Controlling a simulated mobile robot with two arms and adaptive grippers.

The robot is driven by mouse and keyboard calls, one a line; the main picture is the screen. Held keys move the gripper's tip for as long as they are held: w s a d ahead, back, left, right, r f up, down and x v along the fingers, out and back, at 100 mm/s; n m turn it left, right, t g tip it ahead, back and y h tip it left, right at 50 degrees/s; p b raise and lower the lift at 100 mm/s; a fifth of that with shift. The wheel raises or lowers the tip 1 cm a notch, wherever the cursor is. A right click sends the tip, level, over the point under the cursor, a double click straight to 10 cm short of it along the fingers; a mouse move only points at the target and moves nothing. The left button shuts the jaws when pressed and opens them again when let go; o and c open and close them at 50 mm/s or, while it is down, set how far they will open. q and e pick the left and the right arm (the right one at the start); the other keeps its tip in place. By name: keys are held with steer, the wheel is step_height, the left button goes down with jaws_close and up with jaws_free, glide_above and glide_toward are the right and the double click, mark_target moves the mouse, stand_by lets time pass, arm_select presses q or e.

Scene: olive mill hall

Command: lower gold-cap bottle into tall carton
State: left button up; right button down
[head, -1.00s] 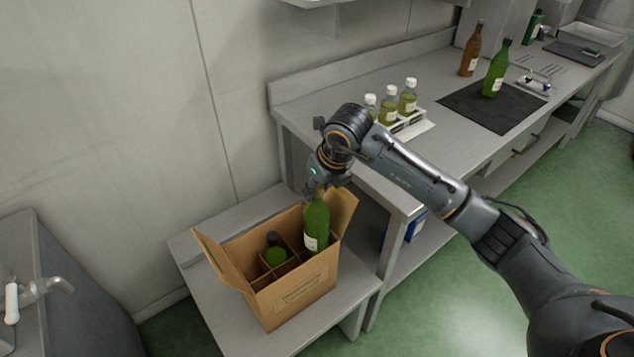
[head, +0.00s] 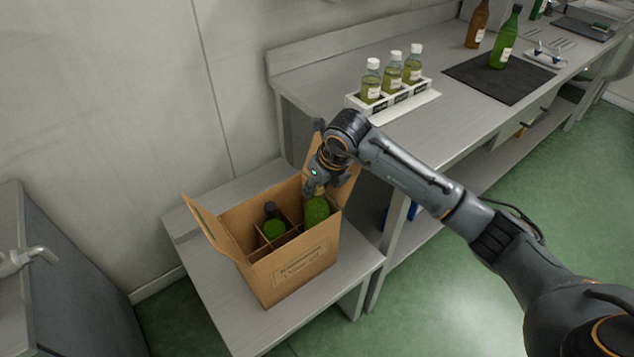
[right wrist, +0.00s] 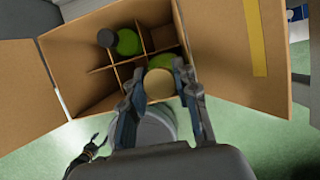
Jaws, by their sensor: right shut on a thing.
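My right gripper (head: 316,187) is shut on the neck of the green gold-cap bottle (head: 317,210), just above the tall carton (head: 302,272). The bottle looks upright. Its lower body is hidden behind the carton's front wall, and only the shoulder and neck area shows. In the right wrist view the round gold cap (right wrist: 159,86) sits between the fingers (right wrist: 160,74), over a compartment at the near side of the carton's dividers. I cannot see whether the bottle touches the bottom.
A dark-capped green bottle (head: 273,228) stands in another compartment; other compartments look empty. The carton's flaps (head: 214,228) stand open. The carton is on a low grey bench (head: 345,275). Small bottles in a white rack (head: 403,94) and a dark mat (head: 498,77) are on the higher counter.

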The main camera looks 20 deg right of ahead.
mark_target(317, 209)
steer(key=shift+w+f+b, duration=0.1)
steer(key=shift+f+b, duration=3.2)
steer(key=shift+f, duration=1.1)
